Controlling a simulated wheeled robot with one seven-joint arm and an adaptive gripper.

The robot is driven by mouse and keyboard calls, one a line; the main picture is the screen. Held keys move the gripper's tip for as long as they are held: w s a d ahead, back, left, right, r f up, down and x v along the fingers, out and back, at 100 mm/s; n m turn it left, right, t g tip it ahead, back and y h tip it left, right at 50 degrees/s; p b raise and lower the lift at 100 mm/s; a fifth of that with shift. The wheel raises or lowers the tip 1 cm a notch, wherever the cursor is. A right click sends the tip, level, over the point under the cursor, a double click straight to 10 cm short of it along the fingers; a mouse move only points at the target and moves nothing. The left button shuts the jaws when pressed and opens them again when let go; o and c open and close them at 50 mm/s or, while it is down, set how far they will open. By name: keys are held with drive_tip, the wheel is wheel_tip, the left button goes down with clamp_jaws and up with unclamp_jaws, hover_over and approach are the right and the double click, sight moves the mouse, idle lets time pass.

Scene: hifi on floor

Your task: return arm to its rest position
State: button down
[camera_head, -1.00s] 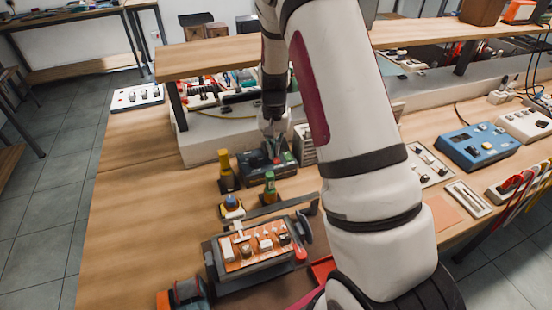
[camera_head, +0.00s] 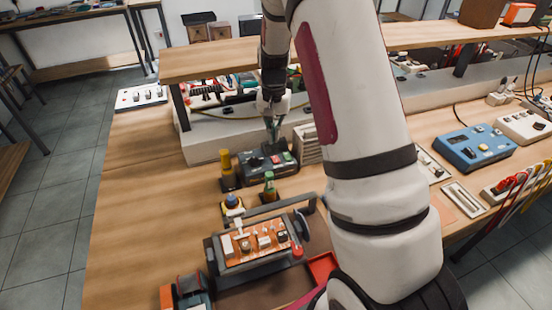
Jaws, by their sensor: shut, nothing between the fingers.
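My arm (camera_head: 360,120) is white with a maroon stripe and black bands. It rises from the bottom right of the view and bends over the wooden workbench. My gripper (camera_head: 273,135) is dark, small in the picture and points down. It is shut and holds nothing. Its tips show just above or in front of the back part of a dark box with buttons (camera_head: 257,168); whether they touch it I cannot tell.
A yellow-capped bottle (camera_head: 226,172) and a green bottle (camera_head: 269,187) stand by the dark box. A device with an orange panel (camera_head: 262,242) lies nearer. A raised wooden shelf (camera_head: 215,59) stands behind the gripper. The bench's left side (camera_head: 130,215) is clear.

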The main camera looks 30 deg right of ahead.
idle(0.4)
drive_tip(key=s+a+r+n+t, duration=0.1)
drive_tip(key=s+a+r, duration=0.2)
drive_tip(key=r, duration=0.3)
drive_tip(key=s+a+r+n+t, duration=0.1)
drive_tip(key=s+a+r, duration=0.25)
drive_tip(key=r, duration=0.25)
drive_tip(key=s+a+r+n, duration=0.2)
drive_tip(key=s+a+r, duration=0.15)
drive_tip(key=r, duration=0.25)
drive_tip(key=s+a+r+n+t, duration=0.1)
drive_tip(key=s+a+r+n, duration=0.1)
drive_tip(key=s, duration=0.7)
drive_tip(key=s+a+r+n+t, duration=0.2)
drive_tip(key=s+a+r, duration=0.1)
drive_tip(key=s, duration=0.6)
drive_tip(key=shift+s+r, duration=0.2)
drive_tip(key=shift+s, duration=0.2)
